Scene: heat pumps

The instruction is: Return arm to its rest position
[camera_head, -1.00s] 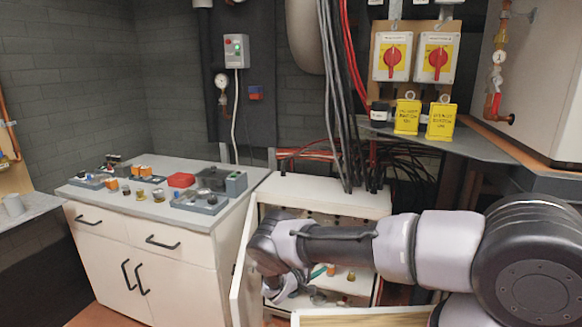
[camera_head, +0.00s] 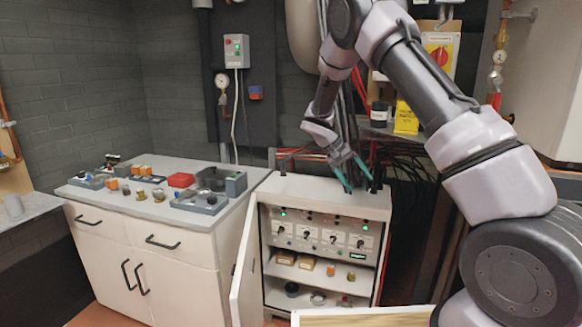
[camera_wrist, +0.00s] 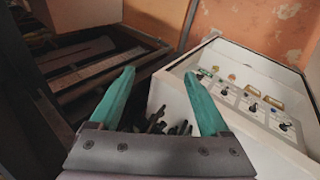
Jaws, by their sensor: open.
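My gripper (camera_head: 352,172) is raised above the top of the open white cabinet (camera_head: 325,192), with its teal fingers pointing down and to the right. The fingers are apart and nothing is between them. In the wrist view my gripper (camera_wrist: 165,100) also shows two spread teal fingers, with the white cabinet (camera_wrist: 240,100) and its switch panel to the right.
The cabinet door (camera_head: 243,265) stands open on the left. Shelves inside hold small parts. A white counter (camera_head: 140,205) with trays stands to the left. Black cables (camera_head: 345,100) hang behind my gripper.

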